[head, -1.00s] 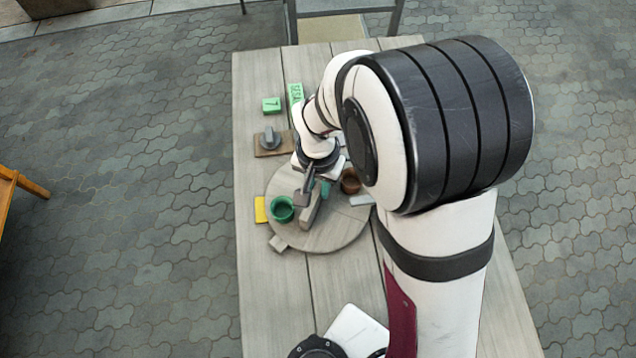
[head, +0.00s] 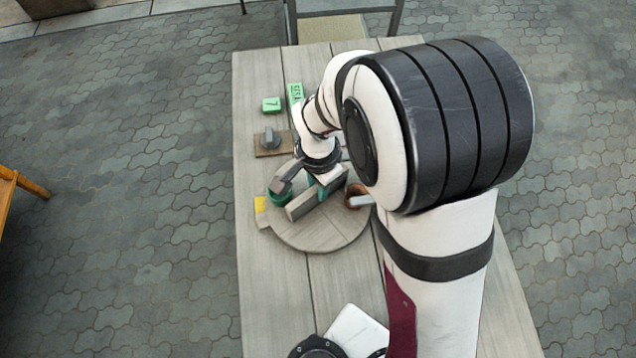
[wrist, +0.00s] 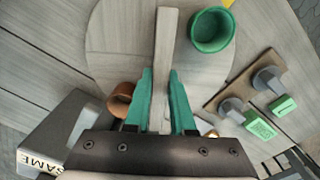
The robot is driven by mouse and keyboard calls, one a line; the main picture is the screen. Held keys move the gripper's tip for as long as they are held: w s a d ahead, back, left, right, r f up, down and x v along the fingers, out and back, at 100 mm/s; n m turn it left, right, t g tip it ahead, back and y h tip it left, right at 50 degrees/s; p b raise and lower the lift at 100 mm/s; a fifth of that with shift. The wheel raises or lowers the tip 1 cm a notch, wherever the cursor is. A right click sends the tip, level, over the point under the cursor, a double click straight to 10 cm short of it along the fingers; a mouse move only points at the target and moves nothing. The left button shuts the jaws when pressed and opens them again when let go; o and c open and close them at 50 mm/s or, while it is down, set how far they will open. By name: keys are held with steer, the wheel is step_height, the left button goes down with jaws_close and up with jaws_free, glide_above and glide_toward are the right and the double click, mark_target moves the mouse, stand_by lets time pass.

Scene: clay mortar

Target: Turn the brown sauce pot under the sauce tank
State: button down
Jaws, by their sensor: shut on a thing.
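The round wooden turntable (head: 322,236) carries a raised bar (head: 301,207) across its middle. The bar also shows in the wrist view (wrist: 165,45). My gripper (wrist: 160,80) has its teal fingers shut on this bar. The brown pot (head: 354,188) is at the turntable's right side, and shows left of my fingers in the wrist view (wrist: 119,100). In the head view a pale grey spout-like piece (head: 361,201) overlaps the brown pot. A grey body marked "SAME", apparently the sauce tank (wrist: 62,128), is close to the brown pot; my arm hides most of it from the head view.
A green pot (wrist: 211,30) stands on the turntable's other side, partly hidden in the head view. A board with grey knobs (head: 271,143) and green blocks (head: 271,104) lie beyond. A yellow piece (head: 260,204) is at the left edge. The near table is mostly clear.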

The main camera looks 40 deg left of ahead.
steer(key=shift+m, duration=2.4)
steer(key=c, duration=0.8)
jaws_free()
steer(key=shift+o, duration=0.2)
step_height(320, 180, up, 16)
